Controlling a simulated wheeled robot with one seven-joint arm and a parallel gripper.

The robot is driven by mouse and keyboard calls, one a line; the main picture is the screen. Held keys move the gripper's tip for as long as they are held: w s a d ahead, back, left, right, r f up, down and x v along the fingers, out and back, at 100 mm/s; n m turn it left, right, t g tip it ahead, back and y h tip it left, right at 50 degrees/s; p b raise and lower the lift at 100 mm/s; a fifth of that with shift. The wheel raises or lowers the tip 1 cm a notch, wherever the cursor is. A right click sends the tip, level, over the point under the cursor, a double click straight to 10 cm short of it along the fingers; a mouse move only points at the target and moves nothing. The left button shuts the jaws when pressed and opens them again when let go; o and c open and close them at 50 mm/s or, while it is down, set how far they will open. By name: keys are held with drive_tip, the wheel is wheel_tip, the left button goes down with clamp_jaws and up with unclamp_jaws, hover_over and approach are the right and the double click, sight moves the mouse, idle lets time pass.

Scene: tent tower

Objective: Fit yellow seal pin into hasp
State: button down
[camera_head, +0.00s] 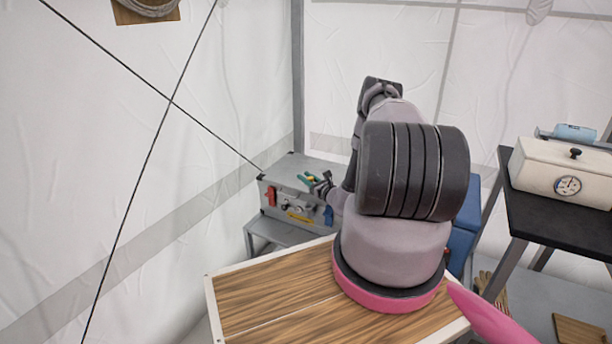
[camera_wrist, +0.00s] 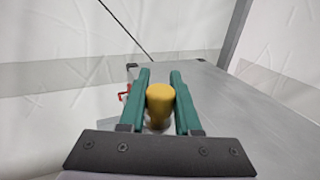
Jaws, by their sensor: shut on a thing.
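My gripper (camera_head: 308,179) has green fingers and is by the top front edge of a grey metal case (camera_head: 302,164). In the wrist view my gripper (camera_wrist: 160,76) is shut on the yellow seal pin (camera_wrist: 160,97), whose rounded yellow end shows between the fingers. The pin's far end is hidden. The case front carries dark metal fittings (camera_head: 290,206), probably the hasp, too small to make out clearly. The pin appears apart from them, but the gap cannot be judged.
The case has a red latch (camera_head: 271,195), a blue latch (camera_head: 328,216) and a yellow strip (camera_head: 300,217) on its front. It stands on a grey stand. A wooden-topped table (camera_head: 265,297) is in front. A black table (camera_head: 560,215) with a white gauge box (camera_head: 562,172) stands right.

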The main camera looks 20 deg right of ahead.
drive_tip(key=shift+f, duration=2.1)
drive_tip(key=shift+f, duration=0.35)
drive_tip(key=shift+f, duration=0.35)
drive_tip(key=shift+f, duration=0.3)
drive_tip(key=shift+f, duration=0.3)
drive_tip(key=shift+f, duration=0.2)
drive_tip(key=shift+r, duration=0.15)
drive_tip(key=shift+r, duration=1.1)
drive_tip(key=shift+f, duration=1.25)
idle(0.5)
